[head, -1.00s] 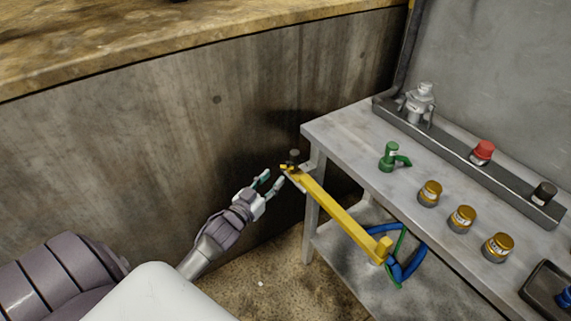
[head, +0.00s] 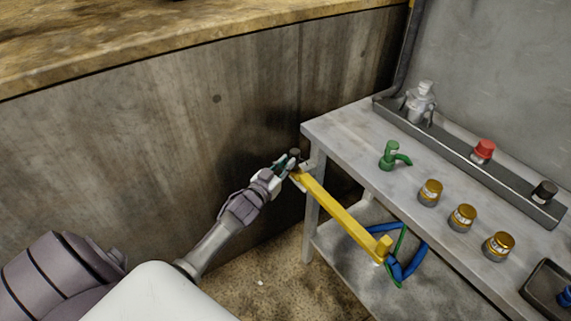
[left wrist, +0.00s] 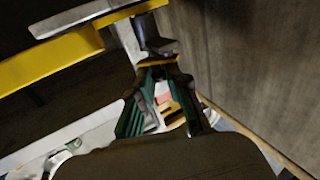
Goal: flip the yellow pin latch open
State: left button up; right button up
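The yellow pin latch (head: 340,216) is a long yellow bar along the table's left side. My right gripper is out of view.
The grey table (head: 345,132) holds a green tap-like part (head: 389,156), several amber-capped jars (head: 430,192) and a rail with a red-capped piece (head: 484,151). Blue and green rings (head: 408,262) hang at the bar's lower end. A wall (head: 150,150) stands behind my left arm.

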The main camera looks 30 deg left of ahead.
pick_arm(q)
grip_shut()
jog(key=shift+r+h, duration=0.1)
jog(key=shift+h, duration=0.3)
jog(key=m+h, duration=0.1)
jog(key=h, duration=0.1)
jog(key=m+g+h+b, duration=0.1)
jog(key=m+h, duration=0.2)
jog(key=h, duration=0.1)
jog(key=shift+s+a+m+h+b, duration=0.2)
jog(key=shift+s+m+h+b, duration=0.1)
jog(key=shift+m+b, duration=0.1)
jog(key=o, duration=0.6)
grip_release()
